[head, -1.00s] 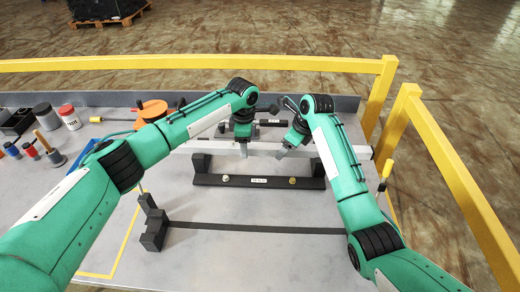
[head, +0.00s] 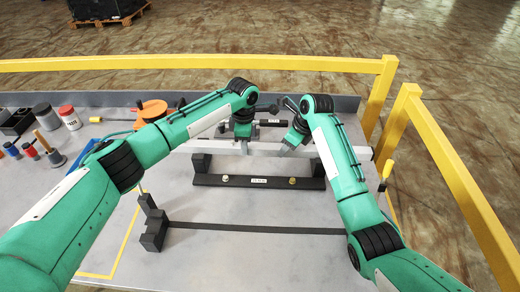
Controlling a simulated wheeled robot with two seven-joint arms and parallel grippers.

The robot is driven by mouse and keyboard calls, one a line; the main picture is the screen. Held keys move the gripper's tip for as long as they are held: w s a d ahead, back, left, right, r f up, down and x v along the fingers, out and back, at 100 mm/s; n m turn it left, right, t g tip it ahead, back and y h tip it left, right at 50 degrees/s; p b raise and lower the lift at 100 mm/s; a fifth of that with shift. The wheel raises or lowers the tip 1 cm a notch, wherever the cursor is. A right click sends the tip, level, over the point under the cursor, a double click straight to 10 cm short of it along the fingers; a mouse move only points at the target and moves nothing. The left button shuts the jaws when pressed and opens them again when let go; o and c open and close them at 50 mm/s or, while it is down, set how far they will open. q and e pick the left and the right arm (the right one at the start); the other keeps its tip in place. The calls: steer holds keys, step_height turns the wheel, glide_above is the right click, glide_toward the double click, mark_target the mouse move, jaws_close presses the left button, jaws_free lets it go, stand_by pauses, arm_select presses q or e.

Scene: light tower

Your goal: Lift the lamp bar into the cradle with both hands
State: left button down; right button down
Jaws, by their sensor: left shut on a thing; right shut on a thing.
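The lamp bar looks like the long pale bar (head: 345,152) running left to right across the far part of the table. My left gripper (head: 244,147) is shut on it near its middle. My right gripper (head: 286,149) is shut on it a short way to the right. A black stand (head: 258,182) with a label, two small knobs and an upright at each end looks like the cradle. The bar passes close to the tops of the uprights; I cannot tell whether it touches them. My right forearm hides part of the bar.
A dark stepped block (head: 152,230) stands nearer, with a dark strip (head: 250,228) running right from it. Tools, jars and an orange reel (head: 153,110) crowd the left. A yellow-handled tool (head: 387,170) stands right. Yellow rails (head: 200,64) border the table.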

arm_select(q)
steer(key=shift+r, duration=0.2)
arm_select(e)
steer(key=shift+r, duration=0.25)
